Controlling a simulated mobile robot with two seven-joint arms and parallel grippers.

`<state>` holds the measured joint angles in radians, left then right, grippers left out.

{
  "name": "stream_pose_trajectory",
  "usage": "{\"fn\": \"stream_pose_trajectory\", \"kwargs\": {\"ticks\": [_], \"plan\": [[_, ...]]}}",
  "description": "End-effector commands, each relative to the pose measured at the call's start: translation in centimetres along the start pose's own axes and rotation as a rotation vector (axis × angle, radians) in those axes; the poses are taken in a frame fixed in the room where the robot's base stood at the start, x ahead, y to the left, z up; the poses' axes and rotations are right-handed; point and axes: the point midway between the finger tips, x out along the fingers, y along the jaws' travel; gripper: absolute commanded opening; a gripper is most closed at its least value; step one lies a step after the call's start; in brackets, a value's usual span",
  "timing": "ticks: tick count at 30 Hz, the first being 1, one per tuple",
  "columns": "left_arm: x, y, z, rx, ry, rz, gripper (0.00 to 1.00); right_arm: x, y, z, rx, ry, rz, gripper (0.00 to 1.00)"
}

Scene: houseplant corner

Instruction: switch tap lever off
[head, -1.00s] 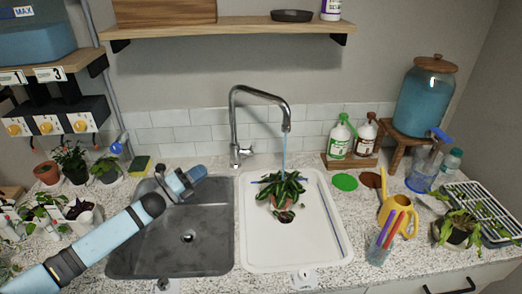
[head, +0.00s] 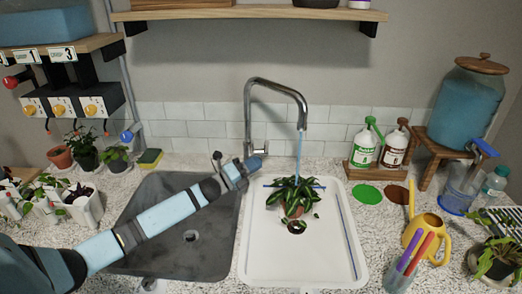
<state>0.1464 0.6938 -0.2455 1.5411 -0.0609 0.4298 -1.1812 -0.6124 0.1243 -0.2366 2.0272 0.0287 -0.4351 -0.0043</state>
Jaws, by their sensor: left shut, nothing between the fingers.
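The chrome tap (head: 248,115) stands behind the sink, and its spout arches to the right. Water (head: 299,148) runs from the spout onto a potted leafy plant (head: 292,191) in the white basin. The tap lever (head: 260,151) is a small part at the right side of the tap base. My left gripper (head: 255,162) is shut and empty, just in front of and below the lever. I cannot tell whether it touches the lever. The gripper partly hides the foot of the tap. My right gripper is not in view.
The dark sink (head: 140,255) lies under my left arm, and the white basin (head: 262,270) is to its right. Green and brown labelled bottles (head: 363,149) stand at the back right. A yellow watering can (head: 428,238) stands right of the basin.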

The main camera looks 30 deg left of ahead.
Motion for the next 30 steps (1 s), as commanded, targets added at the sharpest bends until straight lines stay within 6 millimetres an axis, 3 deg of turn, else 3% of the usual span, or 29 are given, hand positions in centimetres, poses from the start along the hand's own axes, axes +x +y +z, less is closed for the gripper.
{"fn": "stream_pose_trajectory", "kwargs": {"ticks": [2,9,30], "plan": [[1.7,-0.2,0.1,0.0,0.0,-0.003,0.0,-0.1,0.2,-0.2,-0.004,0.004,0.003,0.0],[3.6,-0.1,2.4,0.001,0.0,0.0,0.0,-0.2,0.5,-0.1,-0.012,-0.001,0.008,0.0],[4.3,-0.5,3.3,-0.029,0.0,0.02,0.0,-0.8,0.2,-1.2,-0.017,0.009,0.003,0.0]]}}
